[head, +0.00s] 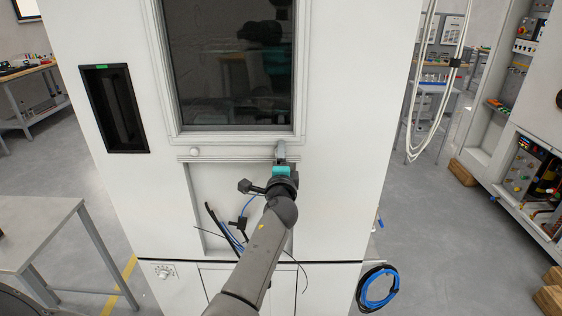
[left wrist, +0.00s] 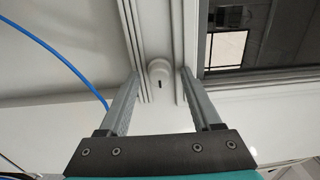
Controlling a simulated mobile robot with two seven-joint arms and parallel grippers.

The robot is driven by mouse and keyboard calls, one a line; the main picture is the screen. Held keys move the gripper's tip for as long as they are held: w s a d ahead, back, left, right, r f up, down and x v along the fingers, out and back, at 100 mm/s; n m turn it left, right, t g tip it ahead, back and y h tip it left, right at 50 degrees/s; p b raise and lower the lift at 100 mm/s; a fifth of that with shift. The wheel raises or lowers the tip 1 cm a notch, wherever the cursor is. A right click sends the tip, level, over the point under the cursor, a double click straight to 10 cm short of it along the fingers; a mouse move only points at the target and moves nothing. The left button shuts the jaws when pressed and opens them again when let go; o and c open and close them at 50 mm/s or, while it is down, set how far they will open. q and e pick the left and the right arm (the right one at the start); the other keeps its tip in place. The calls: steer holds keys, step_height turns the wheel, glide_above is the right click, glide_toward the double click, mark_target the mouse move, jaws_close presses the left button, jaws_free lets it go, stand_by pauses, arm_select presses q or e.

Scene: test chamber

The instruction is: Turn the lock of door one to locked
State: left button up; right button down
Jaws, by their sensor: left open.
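A white test chamber front (head: 345,90) fills the middle of the head view, with a dark window (head: 215,70) in a pale frame. My left gripper (head: 281,152) is just below the window's lower right corner. In the left wrist view my left gripper (left wrist: 159,72) is open, and a small white round lock knob (left wrist: 158,68) with a dark slot mark shows between its fingertips. The fingers flank the knob; I cannot tell whether they touch it. In the head view the gripper hides this knob. My right gripper is not in view.
Another white round knob (head: 195,152) sits below the window's left side. Cables (head: 225,228) hang beside my arm in a recess. A dial (head: 163,272) is on the lower panel. A metal table (head: 40,225) stands at left; a blue cable coil (head: 378,287) hangs at lower right.

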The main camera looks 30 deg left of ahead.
arm_select(q)
steer(key=v, duration=1.5)
steer(key=shift+s, duration=0.15)
steer(key=d+f+g+h+b, duration=0.1)
steer(key=d+f+h+b, duration=0.1)
steer(key=f, duration=0.8)
steer(key=d+f+g+h+b, duration=0.1)
steer(key=d+f+h+b, duration=0.15)
steer(key=f, duration=0.75)
steer(key=s+d+f+n+g+h+b, duration=0.1)
steer(key=s+d+f+g+h+b, duration=0.3)
steer(key=f, duration=0.8)
steer(key=s+d+f+n+y, duration=0.1)
steer(key=s+f, duration=0.5)
steer(key=f, duration=0.5)
steer(key=s+f+n+g+h+b, duration=0.1)
steer(key=s+f+n+g+b, duration=0.2)
steer(key=s+f, duration=0.9)
steer(key=s+f+n+g+h+b, duration=0.1)
steer(key=s+f+n+g+b, duration=0.3)
steer(key=s+f, duration=0.9)
steer(key=s+g, duration=0.1)
steer(key=s, duration=0.7)
steer(key=shift+f, duration=0.3)
steer(key=shift+s, duration=0.1)
